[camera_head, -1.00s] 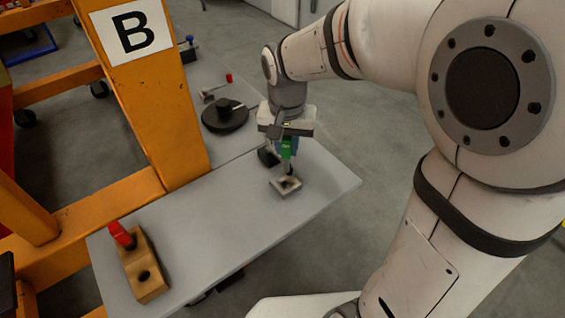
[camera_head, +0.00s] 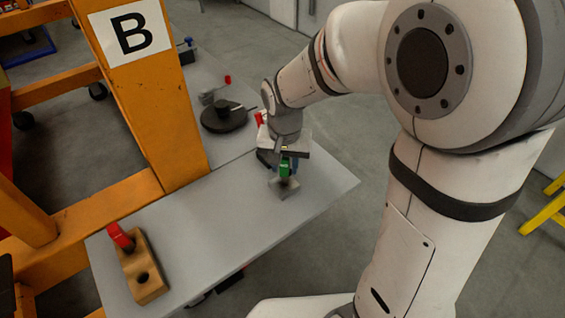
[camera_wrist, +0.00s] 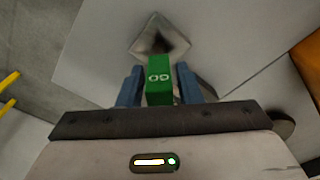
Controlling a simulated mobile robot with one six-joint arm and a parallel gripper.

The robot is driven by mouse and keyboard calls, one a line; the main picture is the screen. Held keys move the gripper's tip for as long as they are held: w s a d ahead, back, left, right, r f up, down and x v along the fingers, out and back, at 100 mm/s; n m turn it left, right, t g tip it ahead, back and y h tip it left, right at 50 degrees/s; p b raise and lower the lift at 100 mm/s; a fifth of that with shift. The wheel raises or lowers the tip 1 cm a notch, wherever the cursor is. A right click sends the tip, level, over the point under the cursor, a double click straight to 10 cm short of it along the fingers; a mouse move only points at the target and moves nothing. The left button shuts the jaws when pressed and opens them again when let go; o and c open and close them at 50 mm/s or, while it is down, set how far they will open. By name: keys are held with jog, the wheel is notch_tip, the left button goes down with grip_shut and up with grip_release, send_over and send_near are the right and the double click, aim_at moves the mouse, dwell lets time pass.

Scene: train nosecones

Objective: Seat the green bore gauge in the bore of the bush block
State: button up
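The green bore gauge (camera_head: 285,167) is upright between the fingers of my gripper (camera_head: 281,161). In the wrist view its green "GO" handle (camera_wrist: 159,82) sits between the two blue fingers (camera_wrist: 158,88), which are closed on it. The bush block (camera_head: 283,188) is a small square metal block on the grey table, directly below the gauge in the head view. In the wrist view the block (camera_wrist: 177,35) shows beyond the handle, with its dark bore visible. The gauge's lower end is hidden by the handle there, and I cannot tell whether it touches the block.
A wooden block (camera_head: 144,285) with a red-handled piece (camera_head: 121,237) and an open hole stands at the table's near left. An orange post (camera_head: 160,110) marked B rises beside the table (camera_head: 210,225). A round black base (camera_head: 223,117) stands behind. The table's middle is clear.

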jog(key=shift+o, duration=0.9)
jog(key=shift+r, duration=0.25)
jog(key=r, duration=0.8)
jog(key=s+r, duration=0.1)
jog(key=r, duration=0.2)
jog(key=shift+r, duration=0.4)
jog(key=s+d+f+n+t, duration=0.2)
jog(key=s+d+f, duration=0.1)
jog(key=s+d, duration=0.8)
jog(key=shift+s+d+f, duration=0.25)
jog(key=shift+s+d, duration=0.15)
jog(key=shift+s, duration=0.2)
